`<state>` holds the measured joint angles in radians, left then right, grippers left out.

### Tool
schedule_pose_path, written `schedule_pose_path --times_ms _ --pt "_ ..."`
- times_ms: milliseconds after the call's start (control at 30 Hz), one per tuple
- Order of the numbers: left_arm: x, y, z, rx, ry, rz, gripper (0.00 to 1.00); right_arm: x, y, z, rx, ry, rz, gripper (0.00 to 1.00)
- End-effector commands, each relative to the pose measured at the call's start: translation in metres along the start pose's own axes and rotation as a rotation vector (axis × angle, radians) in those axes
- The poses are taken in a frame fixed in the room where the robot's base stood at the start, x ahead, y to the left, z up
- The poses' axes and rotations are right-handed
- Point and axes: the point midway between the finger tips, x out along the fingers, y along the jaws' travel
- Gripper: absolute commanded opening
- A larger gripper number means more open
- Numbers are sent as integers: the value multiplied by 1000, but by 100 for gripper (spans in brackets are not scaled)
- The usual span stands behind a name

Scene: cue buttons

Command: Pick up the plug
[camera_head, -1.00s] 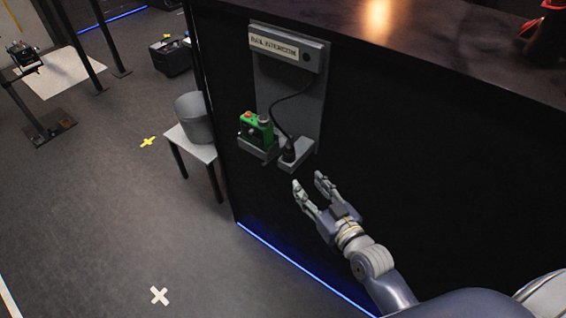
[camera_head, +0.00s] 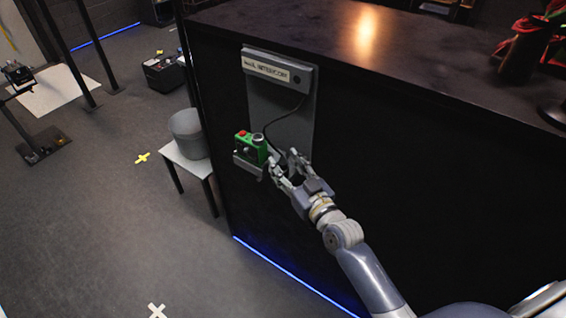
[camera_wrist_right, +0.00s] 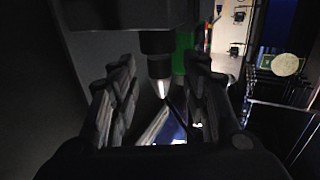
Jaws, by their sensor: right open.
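The plug is hidden in the head view behind my right gripper (camera_head: 285,163), but its black cable (camera_head: 280,122) runs down from the panel to it. In the right wrist view a dark round plug body (camera_wrist_right: 157,43) with a pale, shiny lower end sits between the two fingers (camera_wrist_right: 158,95). The fingers are open, one on each side; I cannot tell whether either touches it. My right gripper is at the lower part of the wall panel, where the plug's holder is now covered. My left gripper is not in view.
A green box (camera_head: 254,150) with a red button sits immediately left of my right gripper. The grey intercom panel (camera_head: 279,68) is fixed to the dark counter's side (camera_head: 400,170). A grey bucket (camera_head: 188,134) stands on a small white table (camera_head: 184,162). The floor at left is mostly clear.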

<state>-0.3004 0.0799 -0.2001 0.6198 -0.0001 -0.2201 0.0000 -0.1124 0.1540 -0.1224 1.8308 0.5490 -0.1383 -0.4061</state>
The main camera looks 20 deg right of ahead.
Motion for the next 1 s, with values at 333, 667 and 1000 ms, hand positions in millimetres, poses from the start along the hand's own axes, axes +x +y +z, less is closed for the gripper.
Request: schedule_pose_path --times_ms 333,667,1000 --pt "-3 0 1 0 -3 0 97 17 0 1 0 -1 1 43" --pt "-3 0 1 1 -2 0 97 17 0 1 0 -1 1 0" --pt "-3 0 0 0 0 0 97 17 0 -2 0 1 1 0"
